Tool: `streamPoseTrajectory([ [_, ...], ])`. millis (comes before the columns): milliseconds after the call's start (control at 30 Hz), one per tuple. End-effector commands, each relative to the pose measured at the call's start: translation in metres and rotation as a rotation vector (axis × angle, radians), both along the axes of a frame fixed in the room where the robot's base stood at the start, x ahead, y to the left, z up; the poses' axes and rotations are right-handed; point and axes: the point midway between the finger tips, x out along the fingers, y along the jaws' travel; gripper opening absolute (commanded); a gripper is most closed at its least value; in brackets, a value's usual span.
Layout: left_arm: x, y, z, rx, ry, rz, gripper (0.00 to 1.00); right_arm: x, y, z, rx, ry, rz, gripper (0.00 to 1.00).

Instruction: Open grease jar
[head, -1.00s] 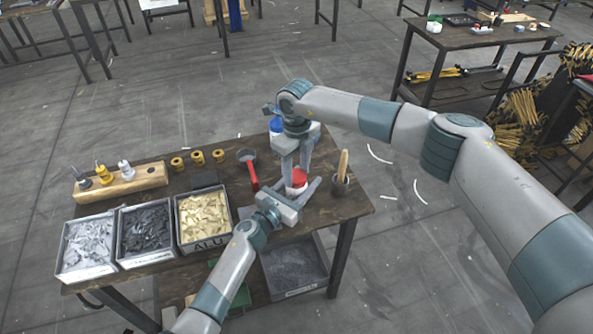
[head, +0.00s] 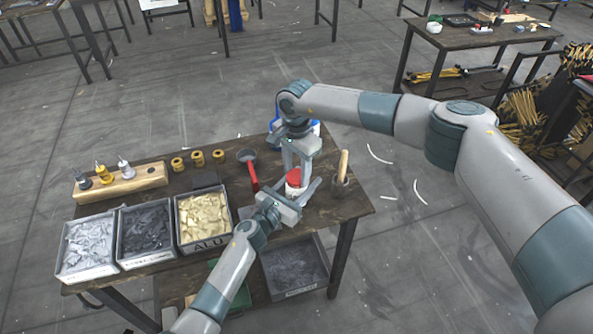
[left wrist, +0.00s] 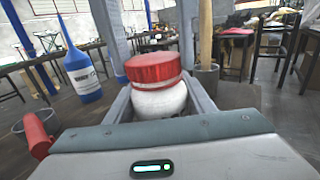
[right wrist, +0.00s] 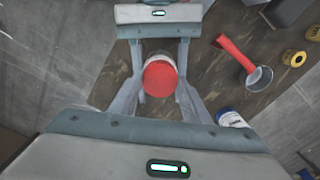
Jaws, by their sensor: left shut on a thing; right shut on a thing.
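The grease jar has a white body (head: 293,190) and a red lid (head: 294,177), and stands near the right end of the workbench. In the left wrist view the lid (left wrist: 153,68) sits on top of the white body (left wrist: 160,100) and looks slightly tilted; I cannot tell if it is loose. My left gripper (head: 298,195) is shut on the jar body from the front, one finger on each side. My right gripper (head: 297,172) comes down from above and is shut on the lid. The right wrist view shows the lid (right wrist: 160,79) between its fingers.
A wooden-handled brush in a dark pot (head: 341,178) stands close right of the jar. A red-handled cup (head: 249,170) is to the left, and a blue bottle (left wrist: 82,72) stands behind. Part bins (head: 204,218) fill the bench's left front.

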Motion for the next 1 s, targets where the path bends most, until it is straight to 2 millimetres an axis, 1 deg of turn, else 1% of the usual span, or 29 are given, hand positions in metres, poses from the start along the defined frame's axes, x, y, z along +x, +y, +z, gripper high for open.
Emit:
streamPoseTrajectory([
  [300, -0.0007, -0.0007, -0.0005, -0.001, 0.001, -0.002, 0.00, 0.0012, -0.0005, 0.0014, -0.001, -0.003, 0.477, 0.16],
  [400, -0.0007, -0.0007, -0.0005, -0.001, 0.001, -0.002, 0.00, 0.0012, -0.0006, 0.0014, -0.001, -0.003, 0.615, 0.16],
  [500, -0.0007, -0.0007, -0.0005, -0.001, 0.001, -0.002, 0.00, 0.0011, -0.0009, 0.0012, -0.002, -0.002, 0.710, 0.16],
  [1000, -0.0005, -0.0003, -0.0005, 0.000, 0.001, -0.001, 0.00, 0.0013, -0.0009, 0.0012, -0.002, -0.002, 0.708, 0.16],
])
